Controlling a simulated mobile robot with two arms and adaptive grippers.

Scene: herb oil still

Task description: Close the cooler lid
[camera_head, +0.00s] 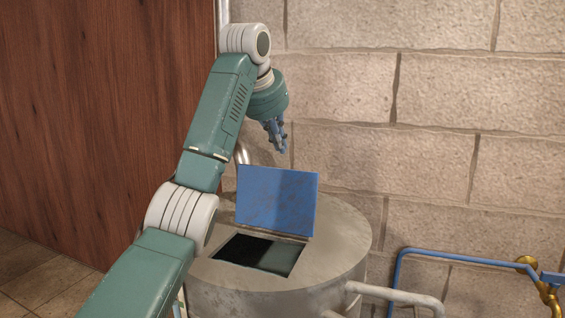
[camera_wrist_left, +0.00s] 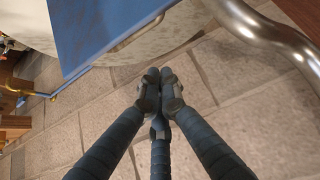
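The cooler is a round, pale, worn metal drum (camera_head: 345,238) with a square opening (camera_head: 262,254) in its top. Its blue lid (camera_head: 277,201) stands raised at the back edge of the opening. My left gripper (camera_head: 281,148) is above and behind the lid, apart from it, with its fingers pointing down. In the left wrist view its fingertips (camera_wrist_left: 160,82) are close together with nothing between them. The lid also shows there at the upper left (camera_wrist_left: 98,30). My right gripper is not in view.
A stone block wall (camera_head: 450,90) stands close behind the drum. A shiny metal pipe (camera_wrist_left: 262,32) runs near my left gripper. A blue pipe with brass fittings (camera_head: 460,258) is at the right. A brown wooden panel (camera_head: 90,110) is at the left.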

